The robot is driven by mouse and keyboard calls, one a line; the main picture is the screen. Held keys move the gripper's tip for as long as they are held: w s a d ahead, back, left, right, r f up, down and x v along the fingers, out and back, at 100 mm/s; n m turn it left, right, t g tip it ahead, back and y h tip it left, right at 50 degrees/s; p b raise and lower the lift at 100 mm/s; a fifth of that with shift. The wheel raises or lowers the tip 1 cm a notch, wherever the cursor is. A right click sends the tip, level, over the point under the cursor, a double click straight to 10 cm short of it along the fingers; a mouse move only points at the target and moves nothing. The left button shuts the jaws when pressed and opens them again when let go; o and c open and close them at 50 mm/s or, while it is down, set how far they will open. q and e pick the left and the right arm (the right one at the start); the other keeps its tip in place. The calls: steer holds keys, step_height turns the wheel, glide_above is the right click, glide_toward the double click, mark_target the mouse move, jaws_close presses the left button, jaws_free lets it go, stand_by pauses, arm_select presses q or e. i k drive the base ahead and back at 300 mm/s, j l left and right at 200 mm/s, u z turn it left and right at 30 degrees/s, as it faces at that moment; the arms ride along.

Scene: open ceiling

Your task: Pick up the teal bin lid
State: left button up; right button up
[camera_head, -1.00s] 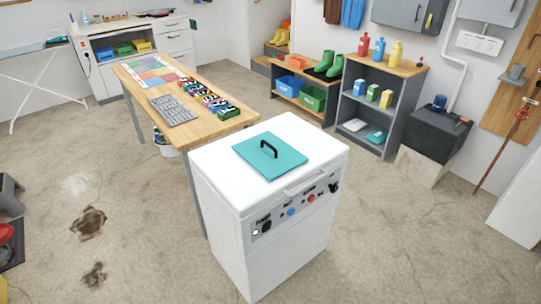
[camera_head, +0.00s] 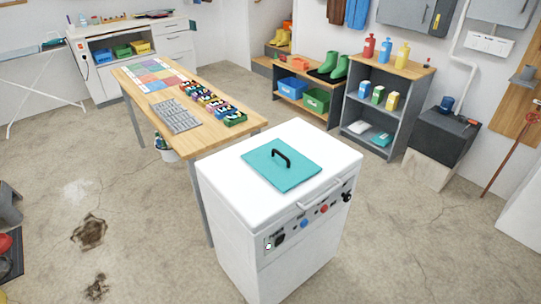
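The teal bin lid (camera_head: 272,172) is a flat square panel with a black arched handle (camera_head: 281,157) on top. It lies flat on the white top of a chest-like appliance (camera_head: 222,180), handle up. Neither of my grippers shows in the head view, so nothing of mine is seen touching the lid.
The white appliance has a front bar handle and several knobs. A wooden table (camera_head: 222,138) with a grey tray and colourful items stands close behind it at left. A grey shelf (camera_head: 350,103) with bottles is at the back.

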mark_target(283, 167)
steer(key=i+j+z, duration=0.45)
steer(key=j, duration=0.15)
steer(key=i+j+z, duration=0.1)
steer(key=j+z, duration=0.15)
